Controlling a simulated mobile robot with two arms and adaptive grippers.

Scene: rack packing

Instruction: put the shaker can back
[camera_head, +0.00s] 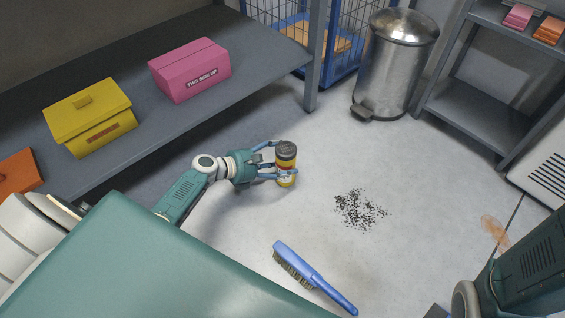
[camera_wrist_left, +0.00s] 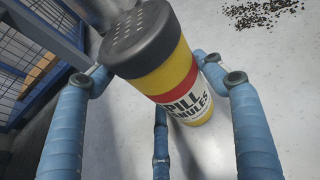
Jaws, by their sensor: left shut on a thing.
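The shaker can (camera_head: 286,163) is yellow with a red band, a white label and a dark perforated lid. My left gripper (camera_head: 280,163) is shut on it, with blue fingers around its sides. In the left wrist view the can (camera_wrist_left: 176,85) stands between the fingers of my left gripper (camera_wrist_left: 158,82), lid toward the camera and slightly tilted in the picture. Its label is partly readable. I cannot tell whether its base touches the floor. Part of my right arm shows at the lower right of the head view, but its gripper is not visible.
Dark granules (camera_head: 360,209) lie on the floor right of the can. A blue brush (camera_head: 312,277) lies in front. A grey shelf (camera_head: 130,150) at left holds a yellow box (camera_head: 90,118) and a pink box (camera_head: 190,70). A metal bin (camera_head: 392,65) stands behind.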

